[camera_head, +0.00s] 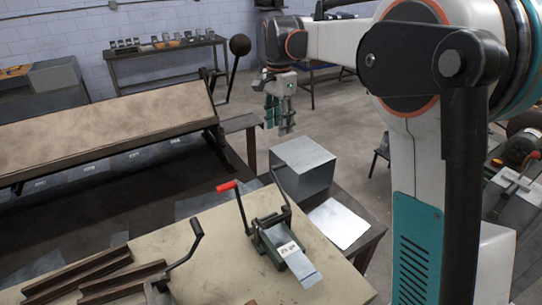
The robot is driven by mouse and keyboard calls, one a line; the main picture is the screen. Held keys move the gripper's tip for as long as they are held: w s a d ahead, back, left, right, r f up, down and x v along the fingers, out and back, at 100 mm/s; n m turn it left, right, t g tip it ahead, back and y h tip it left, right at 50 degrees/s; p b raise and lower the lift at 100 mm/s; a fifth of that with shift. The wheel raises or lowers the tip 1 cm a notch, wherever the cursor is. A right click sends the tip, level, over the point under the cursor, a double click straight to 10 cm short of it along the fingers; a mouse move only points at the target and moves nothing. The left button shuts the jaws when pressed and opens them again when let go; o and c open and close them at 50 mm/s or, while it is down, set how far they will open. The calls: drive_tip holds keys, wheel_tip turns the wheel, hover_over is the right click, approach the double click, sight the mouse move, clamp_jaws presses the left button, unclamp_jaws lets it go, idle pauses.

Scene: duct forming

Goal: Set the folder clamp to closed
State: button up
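A large folder with a long, tilted brown plate (110,135) stands at the left. A dark lever with a black ball knob (240,45) rises at its right end, tilted slightly right at the top. I cannot tell from this view whether this lever is the clamp's, or whether the clamp is open or closed. My gripper (279,120) hangs in the air, fingers pointing down, to the right of the ball lever and apart from it. Its fingers are apart with nothing seen between them.
A green bench tool (271,240) with a red-tipped lever (227,186) stands on the beige table (215,270). A grey metal box (303,167) and a pale sheet (338,222) lie beyond. Dark angle bars (85,275) lie front left. Open floor (345,115) is behind my gripper.

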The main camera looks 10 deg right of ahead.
drive_tip(key=shift+m+g, duration=0.3)
drive_tip(key=shift+m, duration=0.2)
drive_tip(key=f, duration=0.5)
drive_tip(key=w+f, duration=0.1)
drive_tip(key=f, duration=0.9)
drive_tip(key=shift+w+d+f+p, duration=0.15)
drive_tip(key=shift+w+f+p, duration=0.15)
drive_tip(key=shift+f+p, duration=0.05)
clamp_jaws()
